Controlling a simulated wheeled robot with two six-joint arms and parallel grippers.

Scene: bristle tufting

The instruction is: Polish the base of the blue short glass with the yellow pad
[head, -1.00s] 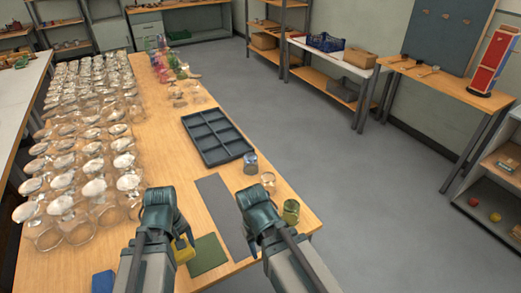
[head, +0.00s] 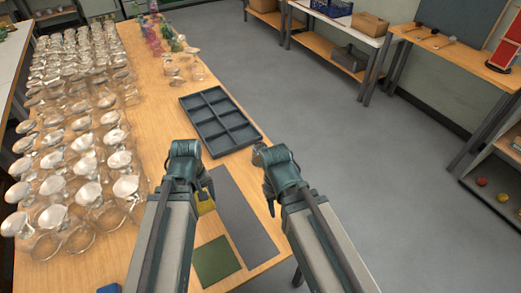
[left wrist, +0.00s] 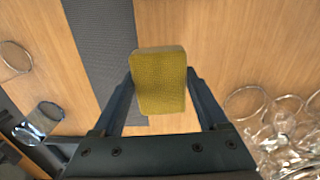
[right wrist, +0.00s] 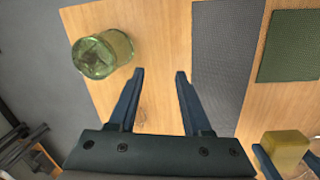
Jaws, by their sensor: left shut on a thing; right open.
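My left gripper (head: 207,196) is shut on the yellow pad (left wrist: 160,83), holding it above the table close to the grey strip. The pad also shows in the right wrist view (right wrist: 285,148). A short glass with a bluish tint (left wrist: 40,119) stands on the table at the left of the left wrist view; I take it as the blue short glass. In the head view it is mostly or wholly hidden behind my right gripper (head: 270,208). That gripper is open and empty, over bare wood beside a short green glass (right wrist: 103,53).
A grey strip (head: 241,217) and a green mat (head: 216,261) lie on the table. A dark compartment tray (head: 217,125) is beyond the grippers. A clear glass (left wrist: 14,62) stands near the bluish one. Rows of clear stemware (head: 85,167) fill the left side.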

